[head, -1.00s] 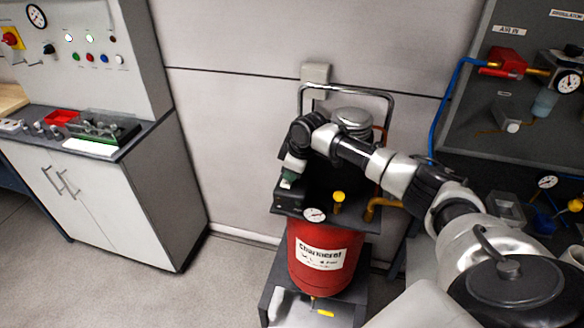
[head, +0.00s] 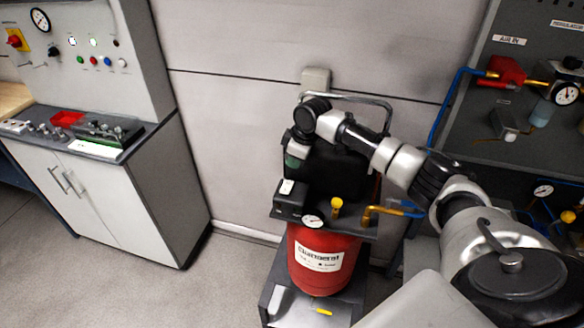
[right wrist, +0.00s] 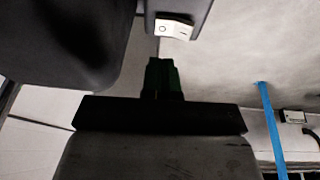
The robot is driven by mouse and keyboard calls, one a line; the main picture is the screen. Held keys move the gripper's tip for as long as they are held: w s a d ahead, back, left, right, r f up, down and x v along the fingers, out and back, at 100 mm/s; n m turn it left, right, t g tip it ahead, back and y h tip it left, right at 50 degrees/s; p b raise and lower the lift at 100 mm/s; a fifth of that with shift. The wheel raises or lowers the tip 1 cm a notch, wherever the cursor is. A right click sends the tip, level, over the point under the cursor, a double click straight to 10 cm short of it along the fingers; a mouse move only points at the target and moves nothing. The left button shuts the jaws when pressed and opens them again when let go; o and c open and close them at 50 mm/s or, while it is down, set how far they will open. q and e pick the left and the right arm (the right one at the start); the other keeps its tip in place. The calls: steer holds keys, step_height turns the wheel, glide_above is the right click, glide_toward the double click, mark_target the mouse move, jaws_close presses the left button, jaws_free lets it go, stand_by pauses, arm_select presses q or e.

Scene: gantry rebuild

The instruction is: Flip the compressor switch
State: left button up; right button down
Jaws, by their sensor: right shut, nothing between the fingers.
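The compressor (head: 323,247) is a red tank with a white label, under a black deck. Its switch (head: 287,186) is a pale rocker on a small black box (head: 290,203) at the deck's left. In the right wrist view the rocker (right wrist: 174,28) shows a circle and a line mark; I cannot tell which side is pressed. My right gripper (head: 293,163) is just above and behind the switch box, apart from it. In the right wrist view its dark green fingertips (right wrist: 162,66) are together and empty, below the rocker in the picture. My left gripper is out of view.
A gauge (head: 313,221), a yellow knob (head: 337,206) and a brass pipe (head: 390,210) are on the compressor deck. A metal handle rises behind. A grey cabinet (head: 110,200) stands left, with clear floor between. A grey panel with air fittings (head: 505,72) is at right.

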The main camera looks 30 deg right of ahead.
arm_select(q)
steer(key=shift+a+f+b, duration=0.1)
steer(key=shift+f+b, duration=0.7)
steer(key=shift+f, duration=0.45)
arm_select(e)
step_height(320, 180, up, 7)
steer(key=d, duration=0.2)
steer(key=shift+s, duration=0.35)
steer(key=shift+f, duration=0.1)
